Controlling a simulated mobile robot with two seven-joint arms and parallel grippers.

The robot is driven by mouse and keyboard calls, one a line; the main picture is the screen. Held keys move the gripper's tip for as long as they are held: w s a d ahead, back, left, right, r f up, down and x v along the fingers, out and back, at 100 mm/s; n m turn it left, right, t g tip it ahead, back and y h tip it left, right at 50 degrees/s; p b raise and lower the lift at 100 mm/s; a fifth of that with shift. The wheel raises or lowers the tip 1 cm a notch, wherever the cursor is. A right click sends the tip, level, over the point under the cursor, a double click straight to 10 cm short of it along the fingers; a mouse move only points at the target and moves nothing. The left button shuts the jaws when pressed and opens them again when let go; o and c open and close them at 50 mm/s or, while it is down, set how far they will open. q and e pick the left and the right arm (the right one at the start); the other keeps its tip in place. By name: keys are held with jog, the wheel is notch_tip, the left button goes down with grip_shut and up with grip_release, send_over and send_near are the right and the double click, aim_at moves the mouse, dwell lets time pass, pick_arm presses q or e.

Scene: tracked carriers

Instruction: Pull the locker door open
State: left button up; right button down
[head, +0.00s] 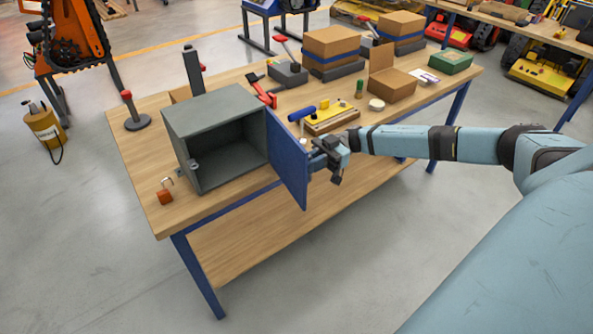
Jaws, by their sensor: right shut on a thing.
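The grey locker (212,112) stands on the near left part of the wooden workbench. Its blue door (287,160) is swung wide open on the right side and extends past the bench's front edge. The inside of the locker shows and looks empty. My right gripper (318,161) is at the outer face of the door, on its right, and is shut on the door's handle, which the gripper largely hides. My left gripper is not in view.
An orange padlock (165,193) lies on the bench left of the locker. A yellow tool and wooden block (331,118), a blue-headed hammer (302,113) and cardboard boxes (331,46) lie behind the door. Floor in front of the bench is clear.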

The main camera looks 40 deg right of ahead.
jog(key=shift+w+d, duration=0.2)
jog(key=shift+d, duration=0.75)
jog(key=shift+w+d, duration=0.15)
jog(key=shift+d, duration=0.8)
jog(key=c, duration=1.2)
grip_release()
jog(key=shift+d, duration=0.1)
jog(key=d+b, duration=0.2)
jog(key=d, duration=1.1)
jog(key=shift+s+d, duration=0.2)
jog(key=shift+d, duration=0.1)
jog(key=shift+d, duration=0.1)
